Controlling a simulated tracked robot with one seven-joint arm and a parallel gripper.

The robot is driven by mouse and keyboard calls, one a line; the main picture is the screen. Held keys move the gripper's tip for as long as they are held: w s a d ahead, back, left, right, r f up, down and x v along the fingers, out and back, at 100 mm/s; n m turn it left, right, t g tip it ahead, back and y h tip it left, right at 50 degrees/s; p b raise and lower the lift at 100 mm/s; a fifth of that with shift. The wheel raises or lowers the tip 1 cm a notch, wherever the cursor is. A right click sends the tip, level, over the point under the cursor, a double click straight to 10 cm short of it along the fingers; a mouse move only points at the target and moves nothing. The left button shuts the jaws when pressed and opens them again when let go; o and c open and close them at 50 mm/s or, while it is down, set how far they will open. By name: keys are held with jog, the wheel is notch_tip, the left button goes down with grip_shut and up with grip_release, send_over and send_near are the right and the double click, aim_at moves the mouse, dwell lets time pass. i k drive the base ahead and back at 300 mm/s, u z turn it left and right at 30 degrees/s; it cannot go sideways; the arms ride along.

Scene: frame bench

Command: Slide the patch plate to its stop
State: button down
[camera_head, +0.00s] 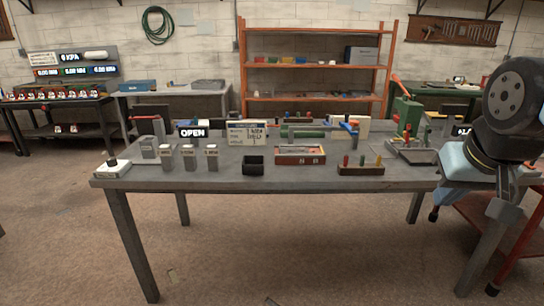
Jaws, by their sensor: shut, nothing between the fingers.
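I cannot pick out the patch plate or its stop with certainty at this size. A green cylinder fixture (305,132) lies across the back middle of the grey bench (225,180), with a blue clamp-like part (350,128) at its right end. A flat dark tray-like piece (418,156) lies at the bench's right. My gripper (434,213) appears at the right, below my black and light blue arm, beside the bench's right end. It looks shut and empty, apart from all the bench objects. The fingers are small and hard to make out.
On the bench stand an OPEN sign (193,132), a label board (247,133), several grey blocks (189,157), a black box (253,165), a red-edged tray (300,154) and a peg block (361,170). A green press (406,115) stands behind right. The bench's front strip is clear.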

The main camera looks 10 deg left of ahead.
aim_at(294, 148)
jog(key=k, duration=0.6)
jog(key=u, duration=0.3)
jog(key=i, duration=0.9)
jog(key=u, duration=0.8)
jog(key=i, duration=1.55)
jog(key=u, duration=0.2)
